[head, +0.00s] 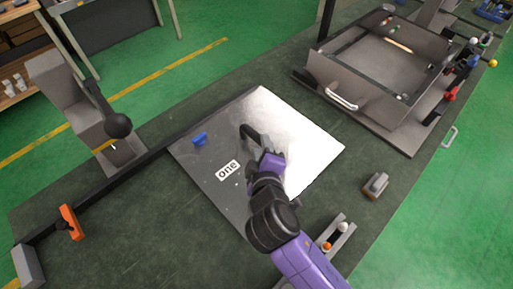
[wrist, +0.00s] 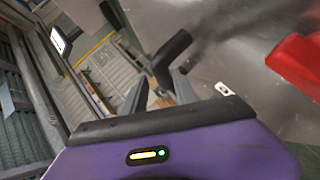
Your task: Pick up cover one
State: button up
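Cover one is a flat metal plate (head: 212,178) marked "one" that lies on the dark green bench in the head view. It has a black handle (head: 250,133) near its middle and a small blue part (head: 199,139) at its left. My gripper (head: 265,152) is over the plate, close to the handle. In the wrist view the two fingers of my gripper (wrist: 160,92) are apart. The black handle (wrist: 171,52) shows just beyond and partly between them; I cannot tell whether they touch it. Part of the plate is hidden under my arm.
An open metal box (head: 330,84) stands at the upper right. A grey machine with a black knob (head: 117,126) stands at the left, and an orange clamp (head: 70,222) at the lower left. A small metal block (head: 375,185) lies right of the plate. A red part (wrist: 300,62) shows in the wrist view.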

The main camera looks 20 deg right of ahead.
jog(key=shift+f+p+x, duration=0.1)
jog(key=shift+p+x, duration=0.3)
jog(key=shift+x, duration=1.4)
jog(key=shift+f+p+x, duration=0.15)
jog(key=shift+p+x, duration=0.25)
jog(key=shift+x, duration=1.4)
jog(key=shift+s+d, duration=0.1)
jog(key=shift+s, duration=0.05)
grip_shut()
jog(key=shift+r, duration=0.2)
